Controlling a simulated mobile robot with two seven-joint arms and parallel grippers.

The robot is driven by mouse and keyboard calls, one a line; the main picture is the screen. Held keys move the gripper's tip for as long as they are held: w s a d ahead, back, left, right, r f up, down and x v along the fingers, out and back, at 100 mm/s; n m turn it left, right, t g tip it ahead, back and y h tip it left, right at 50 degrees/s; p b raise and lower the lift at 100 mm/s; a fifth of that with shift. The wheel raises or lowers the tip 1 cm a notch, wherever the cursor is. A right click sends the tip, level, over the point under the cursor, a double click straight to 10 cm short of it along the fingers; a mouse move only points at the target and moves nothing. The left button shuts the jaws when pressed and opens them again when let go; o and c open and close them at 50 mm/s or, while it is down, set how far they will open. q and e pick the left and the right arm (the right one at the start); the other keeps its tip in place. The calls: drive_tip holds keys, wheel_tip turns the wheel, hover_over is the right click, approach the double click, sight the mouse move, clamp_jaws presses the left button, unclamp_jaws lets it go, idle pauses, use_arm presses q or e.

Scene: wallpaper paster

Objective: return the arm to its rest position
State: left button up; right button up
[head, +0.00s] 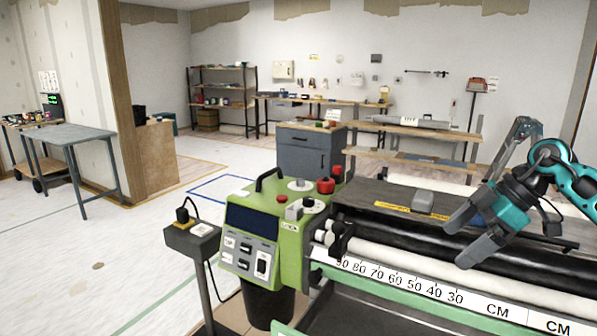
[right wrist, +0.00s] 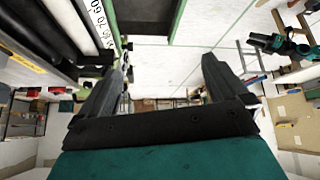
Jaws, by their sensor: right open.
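My right gripper (head: 462,232) is in the head view at the right, above the black rollers of the wallpaper paster (head: 262,226). Its two grey fingers are apart, pointing down and to the left, with nothing between them. In the right wrist view the right gripper (right wrist: 165,78) also shows open and empty, its fingers spread wide over a view of floor and machine edge. My teal right arm bends in from the right edge of the head view. My left gripper is not in the head view.
The paster's green control box has red knobs (head: 326,186) on top. A ruler strip (head: 420,290) runs along its front. A grey block (head: 424,201) lies on its top. A grey cabinet (head: 308,150) and workbenches stand behind. Open floor (head: 90,240) lies to the left.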

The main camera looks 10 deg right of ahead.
drive_tip(key=s+a+f+n+t+y, duration=0.1)
drive_tip(key=a+f+t+y, duration=0.35)
drive_tip(key=a, duration=0.65)
drive_tip(key=a+f+n+t+y, duration=0.1)
drive_tip(key=a+f+t+y, duration=0.4)
drive_tip(key=a, duration=0.7)
drive_tip(key=s+d+f+m+g+h, duration=0.1)
drive_tip(key=s+f+m+h, duration=0.5)
drive_tip(key=s+f, duration=0.3)
drive_tip(key=s+d+f+m+g+h, duration=0.1)
drive_tip(key=s+f+m+h, duration=0.5)
drive_tip(key=s+f, duration=0.3)
wheel_tip(320, 180, down, 4)
drive_tip(key=shift+f+m+h, duration=0.25)
drive_tip(key=shift+m+h, duration=0.15)
drive_tip(key=shift+h, duration=0.45)
drive_tip(key=shift+w, duration=0.1)
drive_tip(key=shift+c, duration=0.5)
